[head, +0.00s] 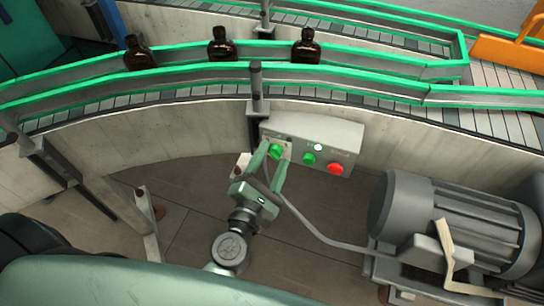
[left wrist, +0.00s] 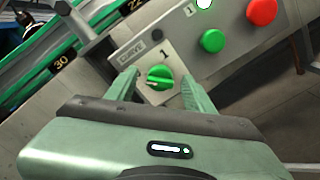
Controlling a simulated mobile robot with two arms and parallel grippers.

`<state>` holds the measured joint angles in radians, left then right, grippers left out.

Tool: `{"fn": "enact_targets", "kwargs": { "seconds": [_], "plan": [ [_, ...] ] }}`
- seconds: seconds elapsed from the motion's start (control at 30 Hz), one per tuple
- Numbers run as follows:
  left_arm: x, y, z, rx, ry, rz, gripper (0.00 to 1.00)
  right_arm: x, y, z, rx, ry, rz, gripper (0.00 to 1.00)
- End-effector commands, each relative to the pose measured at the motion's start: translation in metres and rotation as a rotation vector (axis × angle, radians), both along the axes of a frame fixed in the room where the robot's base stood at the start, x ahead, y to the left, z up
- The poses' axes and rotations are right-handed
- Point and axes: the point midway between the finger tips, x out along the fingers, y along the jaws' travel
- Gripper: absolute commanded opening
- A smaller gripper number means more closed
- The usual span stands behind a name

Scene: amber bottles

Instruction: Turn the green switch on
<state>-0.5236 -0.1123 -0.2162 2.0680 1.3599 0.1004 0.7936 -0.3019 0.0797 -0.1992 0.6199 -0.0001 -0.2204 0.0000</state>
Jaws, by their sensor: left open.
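The green switch (head: 275,152) is a round knob on a light plate at the left end of the grey control box (head: 340,130). In the left wrist view the switch (left wrist: 160,77) has a raised grip bar, lying roughly level in the picture, with a "1" printed above it. My left gripper (head: 271,164) is at the box, its fingers on either side of the switch. In the left wrist view the open fingertips (left wrist: 157,84) flank the knob with gaps showing; I see no contact. My right gripper is not in view.
A green button (head: 309,158), a red button (head: 335,168) and a small white light (head: 318,147) sit right of the switch. A grey motor (head: 450,225) stands at lower right. Amber bottles (head: 221,45) stand on the railed conveyor (head: 180,75) behind.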

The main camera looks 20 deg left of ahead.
Motion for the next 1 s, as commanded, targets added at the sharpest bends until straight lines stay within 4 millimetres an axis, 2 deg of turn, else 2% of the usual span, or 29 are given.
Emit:
{"fn": "enact_targets", "kwargs": {
  "seconds": [0.13,0.3,0.33,0.67,1.0],
  "plan": [
    [0.000,0.000,0.000,0.000,0.000,0.000,0.53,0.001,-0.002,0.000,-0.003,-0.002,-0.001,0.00],
    [0.000,0.000,0.000,0.001,0.000,0.000,0.06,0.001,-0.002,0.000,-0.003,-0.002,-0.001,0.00],
    [0.000,0.000,-0.001,0.001,0.001,-0.001,0.00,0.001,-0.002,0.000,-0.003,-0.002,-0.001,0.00],
    [-0.001,0.000,0.000,0.037,0.000,-0.001,0.00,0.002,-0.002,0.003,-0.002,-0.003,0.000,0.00],
    [-0.001,-0.001,0.001,0.256,-0.007,-0.002,0.00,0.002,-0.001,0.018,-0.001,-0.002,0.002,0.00]
  ]
}}
